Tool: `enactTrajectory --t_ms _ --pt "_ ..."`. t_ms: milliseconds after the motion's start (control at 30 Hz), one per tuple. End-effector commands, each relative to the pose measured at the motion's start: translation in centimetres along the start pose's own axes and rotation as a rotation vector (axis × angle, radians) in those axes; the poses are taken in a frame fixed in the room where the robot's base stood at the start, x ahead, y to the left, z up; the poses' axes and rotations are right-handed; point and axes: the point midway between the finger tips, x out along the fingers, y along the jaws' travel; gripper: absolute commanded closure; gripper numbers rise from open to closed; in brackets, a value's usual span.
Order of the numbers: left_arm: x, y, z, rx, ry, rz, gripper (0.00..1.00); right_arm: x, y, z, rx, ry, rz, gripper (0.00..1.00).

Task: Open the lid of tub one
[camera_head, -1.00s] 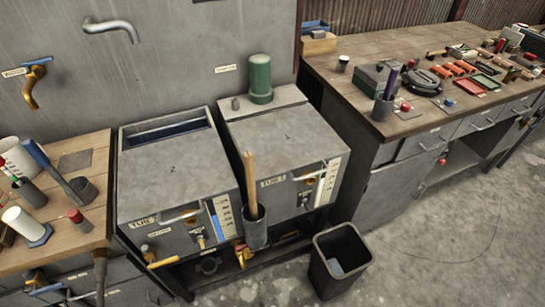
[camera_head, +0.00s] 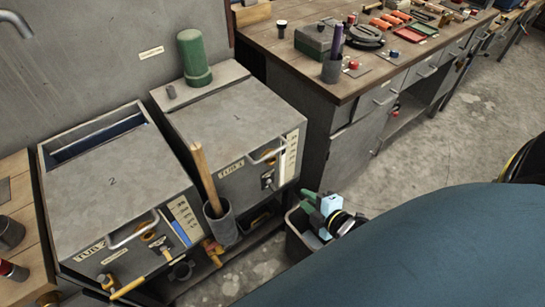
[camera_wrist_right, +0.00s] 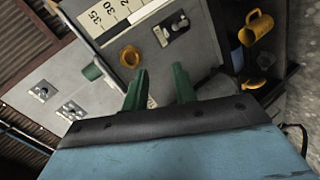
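My right gripper (camera_head: 308,200) is in front of tub one at the lower right, above a dark bin. In the right wrist view its two green fingers (camera_wrist_right: 160,72) are apart with nothing between them, facing a grey panel with a number scale (camera_wrist_right: 112,14) and an orange knob (camera_wrist_right: 130,57). They touch nothing that I can see. My left gripper is out of view.
Tub two (camera_head: 110,190) stands left of tub one, with a slot open at its back. A cup (camera_head: 221,222) with a wooden stick is at the tubs' front. A green canister (camera_head: 193,57) stands behind tub one's lid. A dark bin (camera_head: 296,240) is below my right gripper.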

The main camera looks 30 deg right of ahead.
Motion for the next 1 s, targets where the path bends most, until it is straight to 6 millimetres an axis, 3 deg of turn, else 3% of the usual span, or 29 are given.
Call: enactTrajectory --t_ms 33,100,267,467,1000 --pt "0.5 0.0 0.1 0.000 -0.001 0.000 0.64 -0.3 2.3 -0.7 -0.071 0.026 0.058 0.72" --pt "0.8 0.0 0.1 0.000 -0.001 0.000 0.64 -0.8 5.0 -1.5 -0.154 0.050 0.123 0.72" --pt "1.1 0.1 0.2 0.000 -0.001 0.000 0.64 -1.6 8.3 -2.8 -0.259 0.074 0.204 0.72" --pt "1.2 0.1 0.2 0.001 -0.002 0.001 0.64 -0.1 9.3 -3.1 -0.278 0.078 0.221 0.72" --pt "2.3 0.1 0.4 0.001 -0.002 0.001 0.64 9.4 11.2 -4.1 -0.275 0.077 0.218 0.72"
